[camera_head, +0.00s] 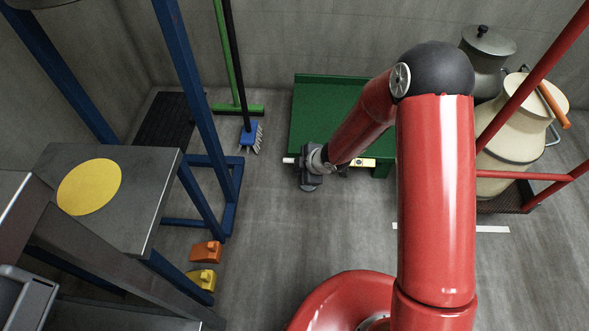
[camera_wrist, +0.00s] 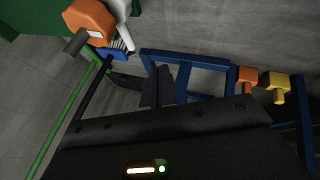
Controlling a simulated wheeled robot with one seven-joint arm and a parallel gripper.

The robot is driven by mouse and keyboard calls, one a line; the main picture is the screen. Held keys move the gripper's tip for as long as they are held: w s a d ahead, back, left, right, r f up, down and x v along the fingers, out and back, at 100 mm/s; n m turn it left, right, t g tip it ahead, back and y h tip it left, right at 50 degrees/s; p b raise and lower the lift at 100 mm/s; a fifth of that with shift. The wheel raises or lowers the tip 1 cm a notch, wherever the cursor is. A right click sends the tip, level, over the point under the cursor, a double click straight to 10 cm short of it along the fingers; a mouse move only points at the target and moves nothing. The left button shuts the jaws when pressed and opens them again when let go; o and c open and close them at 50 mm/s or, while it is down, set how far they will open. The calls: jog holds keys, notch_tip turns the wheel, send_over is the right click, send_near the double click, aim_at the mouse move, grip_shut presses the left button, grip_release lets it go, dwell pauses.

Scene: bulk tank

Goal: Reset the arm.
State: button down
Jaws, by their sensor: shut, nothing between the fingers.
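My red arm bends forward and down over the floor in the head view. My gripper (camera_head: 311,180) is at its far end, low in front of the green platform (camera_head: 325,100). In the wrist view my gripper's dark fingers (camera_wrist: 158,86) are together, with nothing visible between them. My arm hides part of the platform and floor.
A blue frame (camera_head: 228,200) and a steel table with a yellow disc (camera_head: 90,187) stand left. Orange (camera_head: 206,252) and yellow (camera_head: 201,279) pieces are near its feet. A brush (camera_head: 249,135) stands behind. Cream (camera_head: 512,125) and grey (camera_head: 486,55) cans stand right, behind red rails (camera_head: 530,178).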

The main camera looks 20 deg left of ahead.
jog(key=v, duration=0.2)
jog(key=shift+s+d+r, duration=0.1)
jog(key=shift+s+r, duration=0.1)
jog(key=shift+r, duration=0.05)
jog(key=w+d+r+m+t+h+p, duration=0.1)
jog(key=d+r+m+t+h+p, duration=0.3)
jog(key=d+r, duration=0.75)
jog(key=w+d+r+m+h, duration=0.15)
jog(key=d+r+m, duration=0.55)
jog(key=r, duration=0.7)
jog(key=s+d+r+m+h+p, duration=0.2)
jog(key=s+d+r+m, duration=0.3)
jog(key=s+d+r, duration=0.4)
jog(key=s+d+r+m+p, duration=0.1)
jog(key=s+r+m, duration=0.2)
jog(key=s, duration=0.3)
jog(key=s+r+m+g+y+p, duration=0.1)
jog(key=s+r+m, duration=0.2)
jog(key=s, duration=0.4)
jog(key=shift+s+d, duration=0.15)
jog(key=shift+d, duration=0.25)
